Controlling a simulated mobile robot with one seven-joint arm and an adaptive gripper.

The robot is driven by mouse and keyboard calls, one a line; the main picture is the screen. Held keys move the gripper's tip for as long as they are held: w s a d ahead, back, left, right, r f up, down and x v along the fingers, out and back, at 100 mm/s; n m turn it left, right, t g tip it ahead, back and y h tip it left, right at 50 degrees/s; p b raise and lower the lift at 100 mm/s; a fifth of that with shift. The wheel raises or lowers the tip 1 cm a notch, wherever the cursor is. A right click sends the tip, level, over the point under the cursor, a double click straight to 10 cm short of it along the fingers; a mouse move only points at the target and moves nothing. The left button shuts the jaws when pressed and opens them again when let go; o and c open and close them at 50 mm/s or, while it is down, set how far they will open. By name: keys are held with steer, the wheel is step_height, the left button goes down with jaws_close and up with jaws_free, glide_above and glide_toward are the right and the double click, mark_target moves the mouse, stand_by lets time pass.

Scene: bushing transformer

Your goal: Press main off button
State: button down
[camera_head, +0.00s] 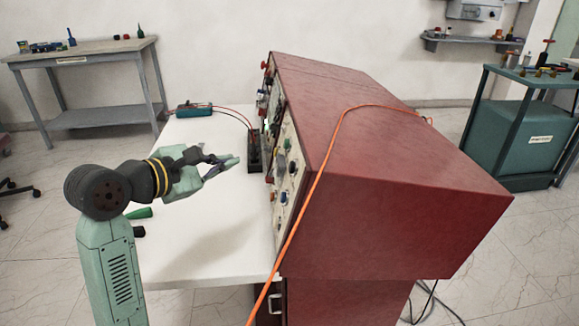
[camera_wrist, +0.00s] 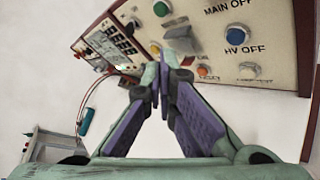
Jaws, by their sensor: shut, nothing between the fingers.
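The control panel (camera_wrist: 275,60) on the left face of the red cabinet carries the MAIN OFF label (camera_wrist: 229,6) at the top edge of the wrist view. A blue button (camera_wrist: 237,36) lies between that label and the HV OFF label below it. The main off button itself I cannot pick out for certain; it may be cut off above the frame. In the head view, small blue buttons (camera_head: 284,197) show on the slanted panel. My gripper (camera_head: 235,160) is shut and empty, apart from the panel, to its left. Its fingertips (camera_wrist: 159,68) also show in the wrist view.
The red cabinet (camera_head: 370,170) stands on the right part of the white table (camera_head: 200,240). An orange cable (camera_head: 318,180) hangs over it. A teal meter (camera_head: 194,110) with leads lies at the table's back. The white tabletop left of the panel is mostly clear.

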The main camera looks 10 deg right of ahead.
mark_target(292, 167)
steer(key=d+f, duration=0.2)
steer(key=d, duration=0.6)
steer(key=shift+d, duration=0.3)
stand_by(1.3)
steer(key=shift+d+f+b, duration=0.1)
steer(key=shift+d+b, duration=0.25)
steer(key=shift+d, duration=0.05)
steer(key=shift+d+f+b, duration=0.1)
steer(key=shift+d+b, duration=0.25)
steer(key=shift+d, duration=0.15)
stand_by(0.5)
stand_by(0.4)
steer(key=shift+a+r, duration=0.2)
steer(key=shift+a, duration=0.7)
